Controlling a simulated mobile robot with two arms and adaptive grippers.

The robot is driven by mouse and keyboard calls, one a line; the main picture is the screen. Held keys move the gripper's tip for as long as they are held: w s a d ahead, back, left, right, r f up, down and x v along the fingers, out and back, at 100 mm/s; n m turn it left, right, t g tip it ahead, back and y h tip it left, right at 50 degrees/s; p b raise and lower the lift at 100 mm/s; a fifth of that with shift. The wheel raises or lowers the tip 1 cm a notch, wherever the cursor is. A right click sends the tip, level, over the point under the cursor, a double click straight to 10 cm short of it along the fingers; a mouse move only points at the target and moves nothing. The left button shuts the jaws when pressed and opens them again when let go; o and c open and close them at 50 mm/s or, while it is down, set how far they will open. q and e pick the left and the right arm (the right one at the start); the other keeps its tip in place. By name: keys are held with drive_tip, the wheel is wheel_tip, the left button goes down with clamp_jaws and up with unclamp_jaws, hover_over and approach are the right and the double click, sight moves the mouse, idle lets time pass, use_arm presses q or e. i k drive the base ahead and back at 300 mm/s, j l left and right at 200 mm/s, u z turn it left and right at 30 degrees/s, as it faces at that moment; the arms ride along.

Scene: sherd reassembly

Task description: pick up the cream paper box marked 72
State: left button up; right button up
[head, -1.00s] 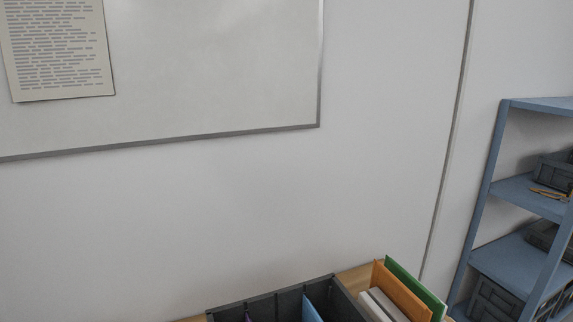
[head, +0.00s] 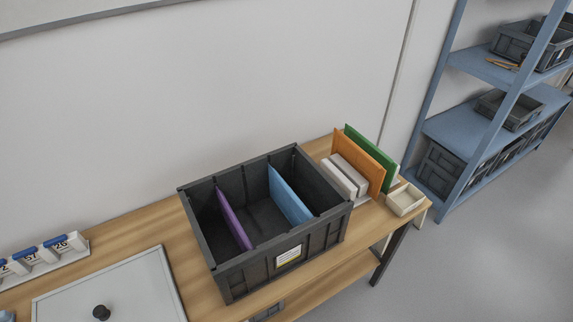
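No box with a readable 72 shows in the head view. A small open cream box (head: 405,201) sits at the right end of the wooden table, in front of the upright folders; no number can be read on it. At the left edge, a white rack (head: 45,262) holds several white pieces with blue tops, marked with numbers such as 57 and 26; the leftmost is cut off by the frame. Neither of my grippers is in view.
A dark grey crate (head: 222,268) with purple and blue dividers stands on the table (head: 180,226). Orange (head: 366,160) and green (head: 388,172) folders stand right of it. A grey board with a black knob (head: 101,312) lies at front left. A blue shelf (head: 470,126) holds grey bins.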

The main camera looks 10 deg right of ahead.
sight(403, 199)
drive_tip(key=z, duration=1.25)
